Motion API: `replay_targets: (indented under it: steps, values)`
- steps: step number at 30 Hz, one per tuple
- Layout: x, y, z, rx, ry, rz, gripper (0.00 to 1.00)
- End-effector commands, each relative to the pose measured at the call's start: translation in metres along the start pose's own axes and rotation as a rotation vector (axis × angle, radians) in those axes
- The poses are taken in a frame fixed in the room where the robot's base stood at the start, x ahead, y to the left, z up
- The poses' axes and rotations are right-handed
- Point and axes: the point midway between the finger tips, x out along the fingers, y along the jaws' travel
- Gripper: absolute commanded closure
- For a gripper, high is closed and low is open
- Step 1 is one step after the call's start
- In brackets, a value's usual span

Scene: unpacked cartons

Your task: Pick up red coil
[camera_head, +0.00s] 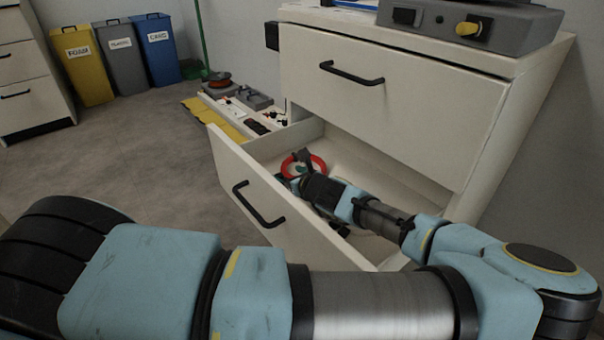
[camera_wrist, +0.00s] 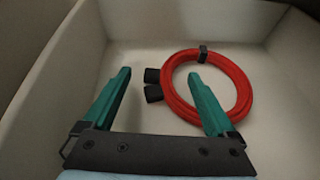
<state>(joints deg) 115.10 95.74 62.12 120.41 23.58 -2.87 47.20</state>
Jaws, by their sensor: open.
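The red coil (camera_wrist: 243,88) lies in the open drawer (camera_head: 228,158), a ring of red cable with a black tie at its top and two black plug ends at its left. It also shows in the head view (camera_head: 320,162), partly hidden by my arm. My gripper (camera_wrist: 163,80) is open, with its teal fingers inside the drawer. In the wrist view the right finger overlaps the inside of the ring, and the left finger is left of the plugs. I cannot tell how far the fingertips are above the coil. In the head view my gripper (camera_head: 299,168) is mostly hidden.
Drawer walls (camera_wrist: 66,50) stand close around my gripper. The closed upper drawer (camera_head: 400,110) overhangs the back. Yellow (camera_head: 84,70), grey (camera_head: 124,60) and blue (camera_head: 160,55) bins stand far left. Floor at left is clear.

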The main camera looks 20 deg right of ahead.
Motion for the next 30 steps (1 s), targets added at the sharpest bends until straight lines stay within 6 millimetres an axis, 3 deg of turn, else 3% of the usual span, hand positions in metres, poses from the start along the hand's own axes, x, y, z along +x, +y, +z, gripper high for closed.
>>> replay_targets:
  steps: [1,5,14,30]
  values:
    - [0.011,0.001,-0.004,-0.002,-0.001,0.003,0.09]
    - [0.024,0.000,-0.002,-0.002,0.000,0.001,0.09]
    - [0.026,0.000,0.000,-0.001,0.000,0.000,0.10]
    - [0.026,0.000,-0.001,-0.001,0.000,0.000,0.71]
